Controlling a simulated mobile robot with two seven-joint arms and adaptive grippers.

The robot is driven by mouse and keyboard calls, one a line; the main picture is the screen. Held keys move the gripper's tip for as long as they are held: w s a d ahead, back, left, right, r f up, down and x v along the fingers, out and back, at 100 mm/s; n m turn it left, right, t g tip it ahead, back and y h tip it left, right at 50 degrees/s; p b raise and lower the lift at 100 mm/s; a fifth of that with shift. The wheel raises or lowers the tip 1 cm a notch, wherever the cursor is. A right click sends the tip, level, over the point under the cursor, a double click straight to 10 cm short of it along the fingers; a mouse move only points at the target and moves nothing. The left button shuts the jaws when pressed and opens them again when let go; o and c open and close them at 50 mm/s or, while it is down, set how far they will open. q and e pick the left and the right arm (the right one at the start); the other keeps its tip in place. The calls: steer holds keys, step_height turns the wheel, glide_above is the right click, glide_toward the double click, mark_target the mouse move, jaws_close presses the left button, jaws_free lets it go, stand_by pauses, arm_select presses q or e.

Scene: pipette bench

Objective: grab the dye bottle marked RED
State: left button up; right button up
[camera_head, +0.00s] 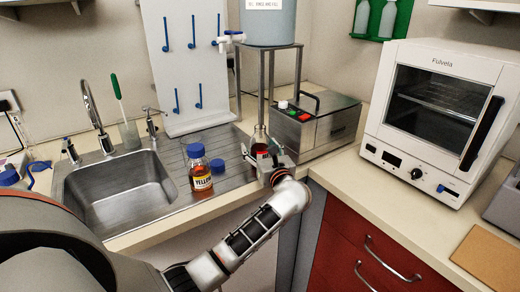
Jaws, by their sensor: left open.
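A clear bottle (260,138) with dark red colour low on it stands at the right end of the drainboard, in front of the metal stand. Its lower part is hidden by my left gripper (268,160), so I cannot read its label. The left gripper is open and right at this bottle; I cannot tell whether the fingers touch it. My right gripper is not in view.
A blue cap (217,165) lies between the bottles. The sink (118,190) is at left, a white pegboard (183,60) behind. A metal box with buttons (318,122) stands close right of the gripper, then a white oven (440,115). The counter in front of the oven (390,205) is clear.

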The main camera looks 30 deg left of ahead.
arm_select(q)
steer(key=c, duration=1.4)
steer(key=shift+r, duration=0.1)
steer(key=shift+c, duration=0.8)
steer(key=shift+r, duration=0.15)
